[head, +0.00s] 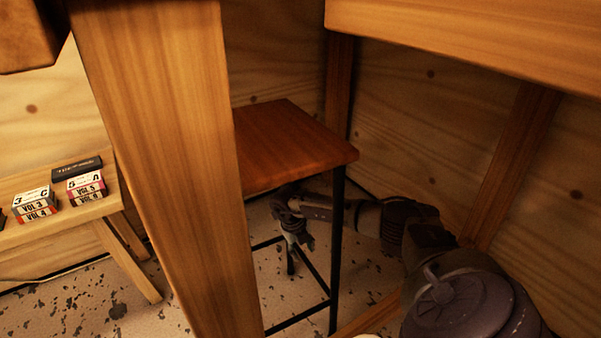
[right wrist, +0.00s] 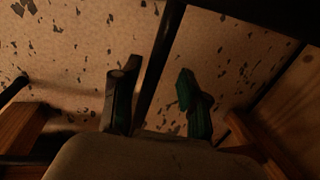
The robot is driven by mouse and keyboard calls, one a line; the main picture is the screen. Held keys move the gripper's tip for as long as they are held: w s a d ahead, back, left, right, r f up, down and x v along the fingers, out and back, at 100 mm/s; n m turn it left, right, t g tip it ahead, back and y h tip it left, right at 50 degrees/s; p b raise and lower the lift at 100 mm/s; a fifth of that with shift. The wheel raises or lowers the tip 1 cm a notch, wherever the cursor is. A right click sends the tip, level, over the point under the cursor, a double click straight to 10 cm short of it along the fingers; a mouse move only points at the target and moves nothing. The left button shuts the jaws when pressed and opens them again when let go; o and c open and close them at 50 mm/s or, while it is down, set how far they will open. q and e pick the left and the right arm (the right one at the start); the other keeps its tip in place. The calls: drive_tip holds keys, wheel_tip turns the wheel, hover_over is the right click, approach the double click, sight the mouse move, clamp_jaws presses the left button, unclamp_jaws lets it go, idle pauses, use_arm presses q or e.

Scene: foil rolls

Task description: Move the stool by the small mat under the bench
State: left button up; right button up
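The stool (head: 290,142) has a reddish-brown square seat and thin black metal legs. It stands upright on the speckled floor behind a thick wooden post. My right gripper (head: 293,222) is below the seat, among the stool's legs. In the right wrist view its two fingers (right wrist: 158,100) are apart, with a dark bar of the stool (right wrist: 163,58) passing between them, nearer the left finger. I cannot tell whether they touch it. A large wooden beam (head: 470,38) at the upper right may be part of the bench. The small mat and my left gripper are not seen.
The thick wooden post (head: 168,150) stands close in front and hides the stool's left side. A low wooden shelf (head: 70,222) at the left holds several small labelled boxes (head: 85,186). Plank walls close off the back and right. Open floor (head: 80,305) shows at the lower left.

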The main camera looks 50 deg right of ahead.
drive_tip(key=shift+w+a, duration=0.1)
drive_tip(key=shift+a, duration=0.1)
drive_tip(key=shift+r, duration=0.3)
drive_tip(key=v, duration=0.7)
drive_tip(key=shift+r, duration=0.15)
